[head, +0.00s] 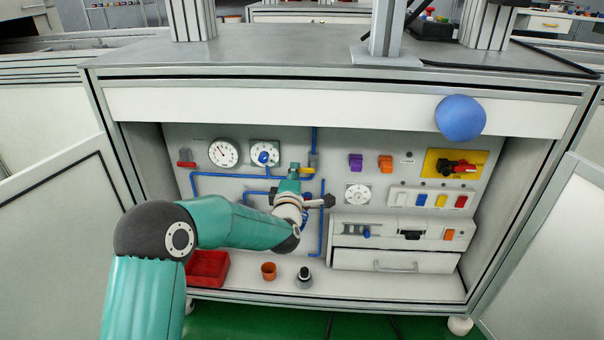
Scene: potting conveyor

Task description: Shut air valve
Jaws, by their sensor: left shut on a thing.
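My left gripper (295,170) reaches in from the left and is shut at the valve. The gripper and wrist cover much of the valve, so the angle of its handle cannot be made out. My right gripper is not in view.
A pressure gauge (223,153), a dial with a blue knob (264,154) and a red-handled fitting (186,159) are on the panel's left. A red bin (207,269), orange cup (268,271) and drawer (395,262) are below. A blue ball (460,118) shows in front at upper right.

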